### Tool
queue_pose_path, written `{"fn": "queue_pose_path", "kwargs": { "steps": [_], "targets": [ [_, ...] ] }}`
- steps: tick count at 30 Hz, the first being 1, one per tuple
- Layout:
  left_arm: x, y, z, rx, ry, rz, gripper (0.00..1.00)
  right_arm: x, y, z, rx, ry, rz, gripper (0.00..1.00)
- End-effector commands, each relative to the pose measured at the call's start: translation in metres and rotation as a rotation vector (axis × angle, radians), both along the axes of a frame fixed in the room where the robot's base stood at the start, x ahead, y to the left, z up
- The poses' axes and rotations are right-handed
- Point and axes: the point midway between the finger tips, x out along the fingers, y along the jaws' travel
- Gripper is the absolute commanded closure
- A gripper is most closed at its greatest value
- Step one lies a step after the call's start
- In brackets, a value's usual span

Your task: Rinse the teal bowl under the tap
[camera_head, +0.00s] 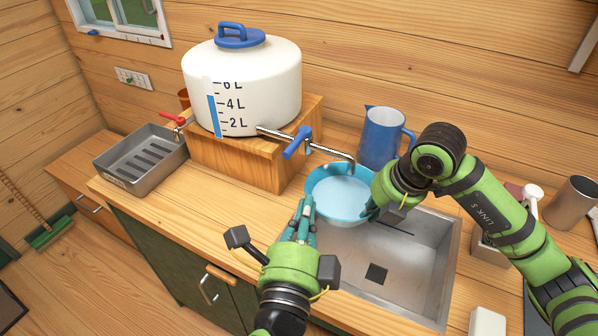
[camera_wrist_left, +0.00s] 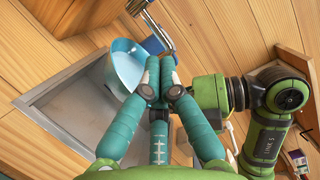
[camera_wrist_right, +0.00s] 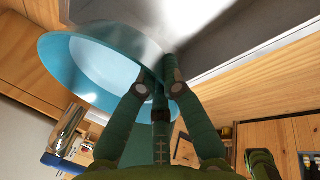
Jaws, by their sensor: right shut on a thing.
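The teal bowl (camera_head: 340,193) is over the back left of the sink (camera_head: 400,268), below the end of the tap spout (camera_head: 345,158). My right gripper (camera_head: 372,207) is shut on its right rim; the right wrist view shows the bowl (camera_wrist_right: 85,70) at its fingers (camera_wrist_right: 160,72). A paler disc shows inside the bowl; I cannot tell if it is water. No stream from the spout is visible. The tap's blue handle (camera_head: 298,143) is left of the spout. My left gripper (camera_head: 303,205) is at the bowl's lower left, its fingertips (camera_wrist_left: 159,62) close together.
A white water tank (camera_head: 245,85) stands on a wooden block (camera_head: 235,160). A blue jug (camera_head: 383,138) is behind the bowl. A grey tray (camera_head: 140,158) sits at the counter's left. A metal cup (camera_head: 570,198) is at the right. The counter left of the sink is clear.

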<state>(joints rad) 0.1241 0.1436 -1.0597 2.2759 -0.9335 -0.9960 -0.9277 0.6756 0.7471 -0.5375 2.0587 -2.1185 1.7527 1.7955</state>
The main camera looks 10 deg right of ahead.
Motion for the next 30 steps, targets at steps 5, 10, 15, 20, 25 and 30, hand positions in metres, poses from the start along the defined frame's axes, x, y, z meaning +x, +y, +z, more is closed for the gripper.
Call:
{"fn": "queue_pose_path", "kwargs": {
  "steps": [5, 10, 15, 20, 25, 30],
  "targets": [
    [0.001, -0.015, -0.001, 0.001, -0.005, -0.016, 1.0, 0.001, 0.0, 0.002, 0.002, -0.005, 0.0, 1.0],
    [0.027, -0.023, 0.001, 0.001, -0.006, -0.015, 1.0, 0.001, 0.0, 0.002, 0.002, -0.005, 0.0, 1.0],
    [0.061, -0.035, 0.003, 0.001, -0.006, -0.015, 1.0, 0.001, 0.0, 0.002, 0.002, -0.005, 0.0, 1.0],
    [0.09, -0.045, 0.004, 0.001, -0.004, -0.015, 1.0, 0.001, 0.0, 0.002, 0.002, -0.005, 0.0, 1.0],
    [0.102, -0.022, 0.008, 0.001, -0.005, -0.015, 1.0, 0.001, 0.0, 0.002, 0.002, -0.005, 0.0, 1.0],
    [0.108, -0.012, 0.01, 0.001, -0.003, -0.016, 1.0, 0.001, 0.0, 0.002, 0.002, -0.005, 0.0, 1.0]
  ]
}}
